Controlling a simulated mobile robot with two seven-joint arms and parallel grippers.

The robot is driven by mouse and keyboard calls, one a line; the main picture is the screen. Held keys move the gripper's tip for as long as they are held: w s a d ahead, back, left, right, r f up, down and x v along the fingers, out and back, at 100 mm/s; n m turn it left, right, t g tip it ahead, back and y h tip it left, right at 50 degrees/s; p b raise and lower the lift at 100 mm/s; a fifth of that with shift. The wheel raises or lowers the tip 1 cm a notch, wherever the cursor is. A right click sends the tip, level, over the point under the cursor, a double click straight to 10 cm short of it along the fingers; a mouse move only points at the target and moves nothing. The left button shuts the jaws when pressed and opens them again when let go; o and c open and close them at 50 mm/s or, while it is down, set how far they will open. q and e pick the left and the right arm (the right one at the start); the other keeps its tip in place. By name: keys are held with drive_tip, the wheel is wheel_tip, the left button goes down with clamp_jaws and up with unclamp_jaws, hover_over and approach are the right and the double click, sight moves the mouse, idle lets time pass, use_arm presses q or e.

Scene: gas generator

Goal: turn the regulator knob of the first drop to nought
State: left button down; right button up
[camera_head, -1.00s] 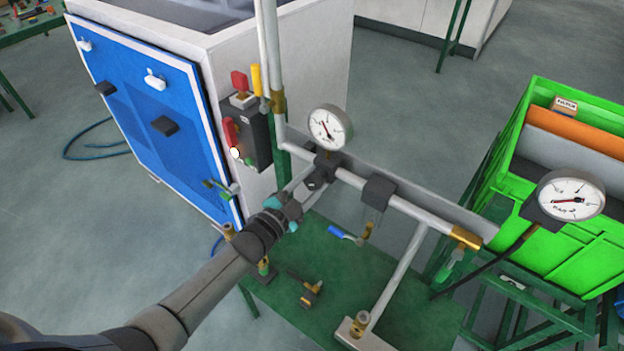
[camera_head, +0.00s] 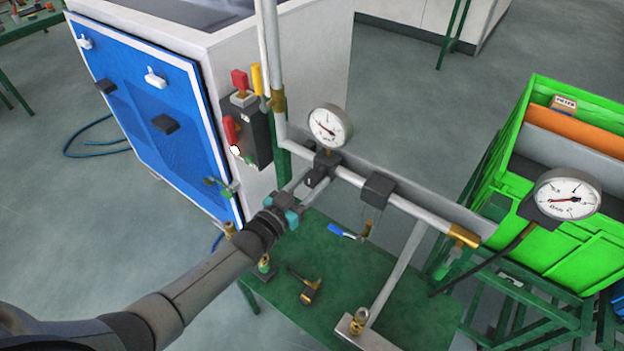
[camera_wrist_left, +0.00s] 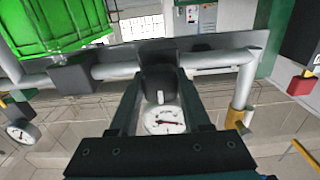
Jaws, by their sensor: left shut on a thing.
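The black regulator knob (camera_wrist_left: 160,82) of the first drop sits between the fingers of my left gripper (camera_wrist_left: 160,100) in the left wrist view. A white mark shows on its face. In the head view the knob (camera_head: 317,178) is under the first round gauge (camera_head: 329,125), at the left part of the grey pipe, and my fingers partly hide it. My left gripper (camera_head: 304,187) is shut on it, coming from the lower left. The same gauge likely shows below the knob in the wrist view (camera_wrist_left: 165,121). My right gripper is not in view.
The pipe (camera_head: 405,204) runs right past a black block (camera_head: 377,190) to a brass end. A second gauge (camera_head: 567,195) stands before a green crate (camera_head: 598,255). A blue-handled valve (camera_head: 341,231) hangs below the pipe. A blue-doored cabinet (camera_head: 150,110) stands left.

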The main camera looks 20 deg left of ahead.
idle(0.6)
use_arm(q)
drive_tip(key=shift+c, duration=1.8)
unclamp_jaws()
drive_tip(key=p+v, duration=0.1)
drive_tip(key=v, duration=1.4)
drive_tip(key=shift+s+a, duration=0.1)
